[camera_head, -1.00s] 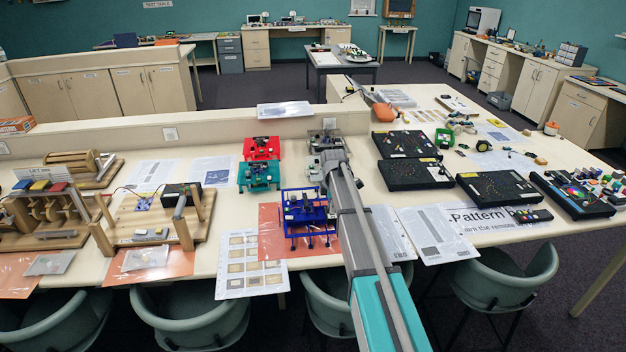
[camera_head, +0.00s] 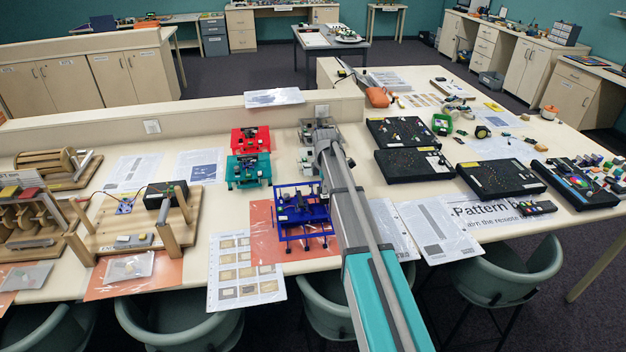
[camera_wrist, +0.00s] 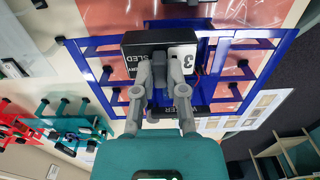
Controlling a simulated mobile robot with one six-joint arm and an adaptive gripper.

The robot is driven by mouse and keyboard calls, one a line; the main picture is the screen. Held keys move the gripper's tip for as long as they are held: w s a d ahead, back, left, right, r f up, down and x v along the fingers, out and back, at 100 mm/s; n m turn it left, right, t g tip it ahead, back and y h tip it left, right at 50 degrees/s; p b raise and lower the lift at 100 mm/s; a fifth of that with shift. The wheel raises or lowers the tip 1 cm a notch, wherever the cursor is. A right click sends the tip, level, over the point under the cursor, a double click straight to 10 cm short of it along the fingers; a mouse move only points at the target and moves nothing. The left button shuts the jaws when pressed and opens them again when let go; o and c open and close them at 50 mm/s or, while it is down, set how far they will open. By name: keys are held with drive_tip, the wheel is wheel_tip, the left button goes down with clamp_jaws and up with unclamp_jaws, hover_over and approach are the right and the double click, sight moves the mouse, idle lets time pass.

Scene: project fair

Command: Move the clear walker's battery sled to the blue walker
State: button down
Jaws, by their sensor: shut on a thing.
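The blue walker (camera_head: 316,236) stands on an orange sheet at the table's front. In the wrist view its blue frame (camera_wrist: 84,68) spreads beneath my gripper (camera_wrist: 161,62). My gripper is shut on the battery sled (camera_wrist: 136,46), a black block marked SLED with a white label reading 3. The sled is over the middle of the blue walker; I cannot tell whether it touches or sits in it. The clear walker (camera_head: 306,132) stands farther back, partly hidden behind my arm. In the head view my arm's end is close above the blue walker, and its fingertips are not clear.
A teal walker (camera_head: 249,172) and a red walker (camera_head: 250,139) stand behind and left of the blue one. A printed card sheet (camera_head: 243,272) lies at front left. Black boards (camera_head: 414,164) stand right of my arm. A low partition (camera_head: 210,118) runs behind.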

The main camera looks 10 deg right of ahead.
drive_tip(key=shift+a, duration=0.2)
drive_tip(key=shift+r, duration=0.1)
drive_tip(key=r+p, duration=0.1)
drive_tip(key=s+a+r+p, duration=0.1)
drive_tip(key=r+p, duration=0.1)
drive_tip(key=s+a+r+p, duration=0.1)
drive_tip(key=shift+s+a+r, duration=0.2)
idle(0.4)
drive_tip(key=shift+f, duration=0.2)
wheel_tip(320, 180, down, 7)
drive_tip(key=b, duration=0.7)
drive_tip(key=shift+r, duration=0.15)
idle(0.3)
drive_tip(key=shift+f+b, duration=0.9)
drive_tip(key=shift+f, duration=0.2)
idle(3.0)
idle(0.3)
